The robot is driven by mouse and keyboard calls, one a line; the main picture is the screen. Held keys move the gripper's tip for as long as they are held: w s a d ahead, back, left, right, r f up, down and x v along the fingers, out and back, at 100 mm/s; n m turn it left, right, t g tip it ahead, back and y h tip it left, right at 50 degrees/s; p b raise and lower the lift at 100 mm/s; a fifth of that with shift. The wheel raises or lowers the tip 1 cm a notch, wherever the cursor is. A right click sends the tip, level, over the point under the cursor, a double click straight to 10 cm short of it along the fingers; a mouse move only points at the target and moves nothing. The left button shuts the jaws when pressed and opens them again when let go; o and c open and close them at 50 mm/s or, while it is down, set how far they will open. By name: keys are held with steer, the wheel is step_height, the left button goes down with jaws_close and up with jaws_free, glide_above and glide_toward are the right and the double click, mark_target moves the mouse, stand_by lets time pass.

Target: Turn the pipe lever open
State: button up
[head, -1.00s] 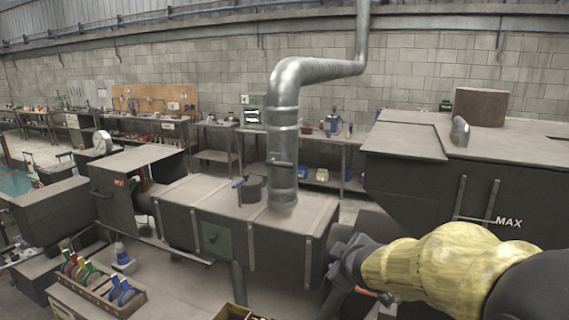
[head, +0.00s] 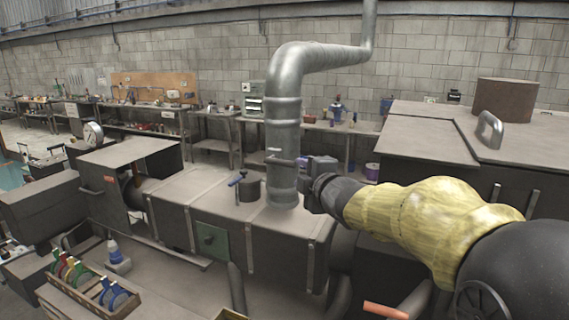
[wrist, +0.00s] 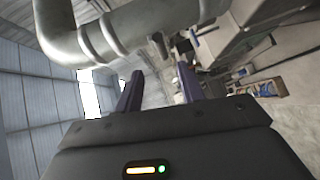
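A grey metal pipe (head: 283,130) rises from the dark box-shaped duct and bends right at the top. A short lever (head: 280,161) sticks out level across the pipe's lower part. My gripper (head: 304,161) is just right of the pipe at about the lever's height, pointing left. Whether it touches the lever's right end is too small to tell. In the wrist view, its two purple fingers (wrist: 158,80) stand apart with nothing clearly between them. The pipe (wrist: 130,28) crosses the top of that view, beyond the fingers.
A large dark machine (head: 425,150) stands at right. A crate of coloured reels (head: 85,295) is at the front left. Workbenches line the back wall.

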mark_target(286, 164)
steer(key=p+x, duration=0.5)
steer(key=x, duration=0.7)
steer(key=shift+w+f+p, duration=0.1)
steer(key=shift+p, duration=0.2)
steer(key=shift+c, duration=0.2)
jaws_close()
